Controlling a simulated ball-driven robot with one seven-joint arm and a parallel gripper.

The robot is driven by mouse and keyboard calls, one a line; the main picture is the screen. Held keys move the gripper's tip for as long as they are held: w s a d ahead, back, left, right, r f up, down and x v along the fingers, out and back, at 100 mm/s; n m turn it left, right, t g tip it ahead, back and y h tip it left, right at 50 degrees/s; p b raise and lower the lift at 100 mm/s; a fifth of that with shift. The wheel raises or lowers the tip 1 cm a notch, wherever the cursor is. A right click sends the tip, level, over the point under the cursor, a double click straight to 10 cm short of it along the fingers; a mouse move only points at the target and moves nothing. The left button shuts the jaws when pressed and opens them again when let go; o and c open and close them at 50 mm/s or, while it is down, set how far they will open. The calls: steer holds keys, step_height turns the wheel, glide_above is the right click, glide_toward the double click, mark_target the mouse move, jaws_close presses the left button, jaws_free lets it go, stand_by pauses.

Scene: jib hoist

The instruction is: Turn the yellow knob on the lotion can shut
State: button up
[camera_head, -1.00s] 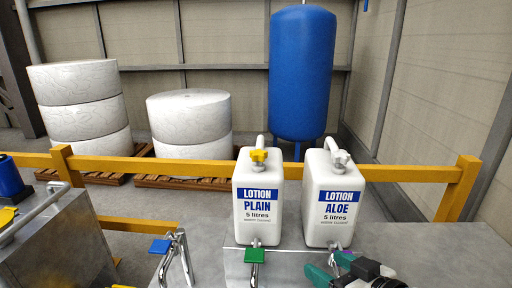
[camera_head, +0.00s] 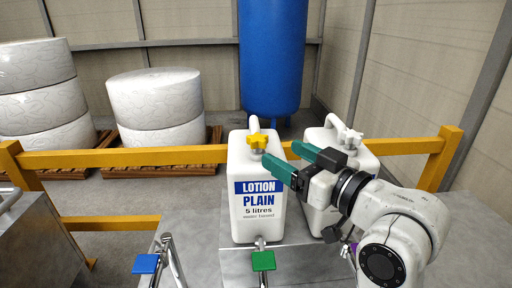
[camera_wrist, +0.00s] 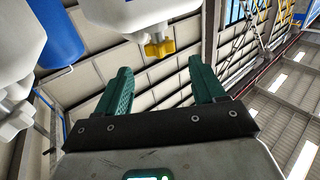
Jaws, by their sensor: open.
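The lotion can labelled PLAIN (camera_head: 239,165) is white and stands upright on a grey ledge in the head view. Its yellow star-shaped knob (camera_head: 258,139) is on top, below the handle. My gripper (camera_head: 283,157) comes in from the right with its green fingers apart and empty. In the head view the fingertips overlap the can's upper right, lower and to the right of the knob. In the wrist view the knob (camera_wrist: 159,47) shows between and beyond the fingertips (camera_wrist: 159,66), apart from both.
A second white can (camera_head: 365,161) with a white knob (camera_head: 350,138) stands to the right, partly hidden by my arm. Green (camera_head: 263,261) and blue (camera_head: 147,263) tap handles are in front. A yellow rail (camera_head: 180,154) runs behind. A blue tank (camera_head: 275,60) stands farther back.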

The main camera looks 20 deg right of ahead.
mark_target(265, 143)
steer(key=shift+w+a+f+b, duration=0.2)
steer(key=shift+w+f+b, duration=0.05)
steer(key=shift+w+b, duration=0.25)
steer(key=p+x, duration=0.1)
steer(key=x, duration=0.3)
steer(key=p+x, duration=0.1)
steer(key=x, duration=0.1)
steer(key=shift+w+r+p, duration=0.3)
steer(key=shift+w+r, duration=0.05)
steer(key=shift+w+a+f, duration=0.1)
steer(key=shift+w+a, duration=0.15)
steer(key=shift+w, duration=0.2)
steer(key=c, duration=1)
steer(key=shift+o, duration=0.2)
